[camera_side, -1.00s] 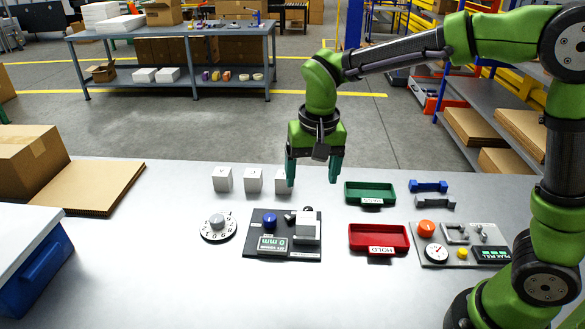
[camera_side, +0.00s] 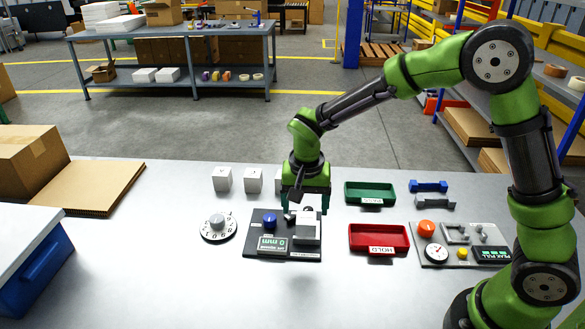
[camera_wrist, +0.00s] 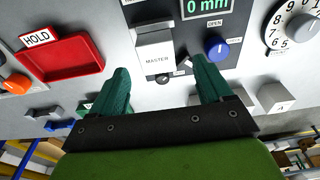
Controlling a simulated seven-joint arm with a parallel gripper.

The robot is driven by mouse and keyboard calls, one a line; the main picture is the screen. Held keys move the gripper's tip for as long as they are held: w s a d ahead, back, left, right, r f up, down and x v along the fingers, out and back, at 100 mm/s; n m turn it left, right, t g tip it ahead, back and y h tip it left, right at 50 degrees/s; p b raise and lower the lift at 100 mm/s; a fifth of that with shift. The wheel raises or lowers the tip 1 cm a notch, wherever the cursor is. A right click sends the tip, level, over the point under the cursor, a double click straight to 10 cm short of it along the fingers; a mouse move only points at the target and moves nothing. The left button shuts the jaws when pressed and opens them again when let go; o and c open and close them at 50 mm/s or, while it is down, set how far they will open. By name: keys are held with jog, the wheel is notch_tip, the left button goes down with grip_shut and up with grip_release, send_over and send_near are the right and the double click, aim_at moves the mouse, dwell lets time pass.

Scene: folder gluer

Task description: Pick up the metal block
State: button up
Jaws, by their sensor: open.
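Light grey metal blocks stand in a row on the table; the left one (camera_side: 222,180) and the middle one (camera_side: 253,181) show in the side view. The third is mostly hidden behind my gripper (camera_side: 304,207). The wrist view shows one block (camera_wrist: 275,97) right of my fingers. A black measuring device (camera_side: 262,246) carries a grey metal piece (camera_side: 307,231) at its right; the wrist view shows the piece (camera_wrist: 154,52) beside a "MASTER" label. My gripper (camera_wrist: 162,80) is open and empty, its fingers pointing down over the device's rear edge. Contact cannot be told.
A numbered dial (camera_side: 217,227) stands left of the device. A green tray (camera_side: 370,193) and a red "HOLD" tray (camera_side: 378,238) lie to its right. Farther right are a blue part (camera_side: 428,186) and a gauge panel (camera_side: 460,247).

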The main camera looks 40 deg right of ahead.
aim_at(306, 218)
jog(key=f, duration=0.5)
jog(key=shift+d, duration=0.25)
jog(key=shift+c, duration=0.3)
jog(key=c, duration=1.3)
jog(key=shift+c, duration=0.2)
jog(key=shift+r, duration=0.2)
